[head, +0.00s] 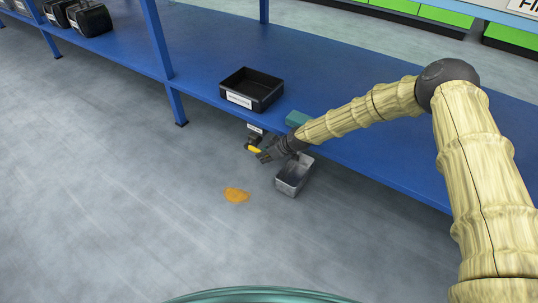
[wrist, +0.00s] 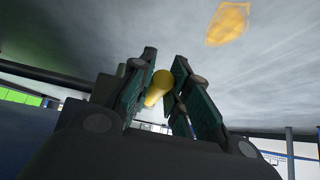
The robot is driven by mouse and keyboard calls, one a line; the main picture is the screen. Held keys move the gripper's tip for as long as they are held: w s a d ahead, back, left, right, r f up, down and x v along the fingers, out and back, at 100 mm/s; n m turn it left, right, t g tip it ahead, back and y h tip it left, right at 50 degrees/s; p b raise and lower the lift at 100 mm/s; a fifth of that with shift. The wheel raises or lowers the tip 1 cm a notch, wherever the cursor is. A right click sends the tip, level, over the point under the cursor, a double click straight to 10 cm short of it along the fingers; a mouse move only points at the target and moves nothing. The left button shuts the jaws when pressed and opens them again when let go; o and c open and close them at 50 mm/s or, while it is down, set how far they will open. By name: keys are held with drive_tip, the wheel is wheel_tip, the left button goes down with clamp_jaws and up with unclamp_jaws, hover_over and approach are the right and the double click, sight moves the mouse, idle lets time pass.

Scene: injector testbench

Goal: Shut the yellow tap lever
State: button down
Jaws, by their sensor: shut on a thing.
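The yellow tap lever (head: 254,149) shows at the front edge of the blue bench in the head view, on a dark tap body (head: 255,137) under a small white label. My gripper (head: 262,156) is at the lever, coming from the right. In the wrist view the lever (wrist: 159,86) stands between the two dark finger pads of my gripper (wrist: 160,90), which is shut on it. The lever's far end and most of the tap body are hidden in the wrist view.
A grey metal bin (head: 294,176) hangs or stands just below my gripper. A black tray (head: 251,89) and a teal block (head: 298,118) sit on the blue bench (head: 340,80). An orange puddle (head: 236,195) lies on the floor; the floor to the left is clear.

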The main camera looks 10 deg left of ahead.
drive_tip(key=shift+w+r, duration=0.15)
drive_tip(key=shift+w, duration=0.15)
drive_tip(key=c, duration=1.3)
unclamp_jaws()
drive_tip(key=shift+a, duration=0.1)
drive_tip(key=shift+c, duration=0.2)
drive_tip(key=shift+s, duration=0.1)
drive_tip(key=shift+s, duration=0.1)
drive_tip(key=v, duration=0.7)
drive_tip(key=shift+d, duration=0.3)
